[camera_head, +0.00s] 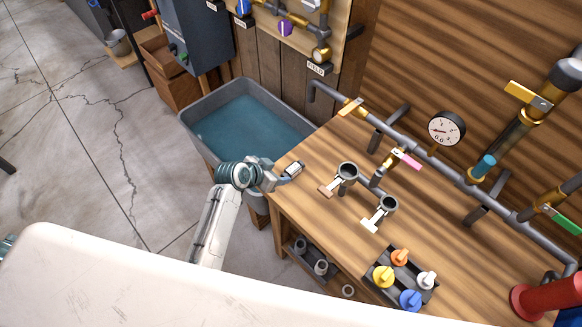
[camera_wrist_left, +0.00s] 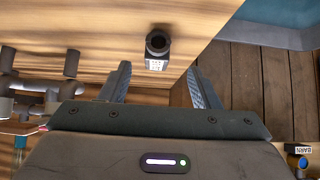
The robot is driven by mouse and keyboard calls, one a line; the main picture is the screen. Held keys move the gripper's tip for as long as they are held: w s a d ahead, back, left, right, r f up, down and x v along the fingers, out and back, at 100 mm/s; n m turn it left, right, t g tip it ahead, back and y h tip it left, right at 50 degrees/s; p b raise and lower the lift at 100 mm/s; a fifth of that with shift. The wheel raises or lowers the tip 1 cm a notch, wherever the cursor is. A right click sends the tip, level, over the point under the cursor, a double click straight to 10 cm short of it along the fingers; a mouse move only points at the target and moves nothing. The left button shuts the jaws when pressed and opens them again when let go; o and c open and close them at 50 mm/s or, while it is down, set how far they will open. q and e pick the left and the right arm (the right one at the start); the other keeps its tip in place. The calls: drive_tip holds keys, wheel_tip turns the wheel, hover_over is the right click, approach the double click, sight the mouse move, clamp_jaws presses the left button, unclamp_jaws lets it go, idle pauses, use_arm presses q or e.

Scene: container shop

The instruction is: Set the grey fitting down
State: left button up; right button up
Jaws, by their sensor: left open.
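The grey fitting (camera_wrist_left: 157,46), a short dark piece with a round open end and a white label, rests on the wooden bench near its edge in the left wrist view. It also shows in the head view (camera_head: 295,168), at the bench's left corner. My left gripper (camera_head: 281,173) is open at that corner. In the left wrist view, its two fingers (camera_wrist_left: 160,70) stand apart, with the fitting just past their tips and roughly centred between them. I see no finger touching it. My right gripper is not in view.
A grey tub of water (camera_head: 196,107) stands left of the bench (camera_head: 308,208). Two upright pipe sockets with valve handles (camera_head: 347,171) stand right of the gripper. A tray of coloured knobs (camera_head: 376,258) is nearer the front. Pipework with a gauge (camera_head: 446,128) runs behind.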

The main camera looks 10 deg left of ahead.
sight(288, 172)
use_arm(q)
drive_tip(key=shift+w+d+f, duration=0.6)
drive_tip(key=shift+w+d, duration=0.05)
drive_tip(key=shift+d, duration=0.05)
drive_tip(key=shift+w+d+f+p, duration=0.1)
drive_tip(key=shift+w+d+p, duration=0.05)
drive_tip(key=shift+p, duration=0.35)
drive_tip(key=p+x, duration=0.1)
drive_tip(key=x, duration=0.2)
drive_tip(key=shift+w+f+p, duration=0.25)
drive_tip(key=shift+w+p, duration=0.05)
drive_tip(key=shift+p, duration=0.1)
drive_tip(key=shift+w+d+f, duration=0.2)
drive_tip(key=shift+d+f, duration=0.05)
drive_tip(key=shift+a, duration=0.1)
drive_tip(key=c, duration=1)
drive_tip(key=shift+c, duration=0.8)
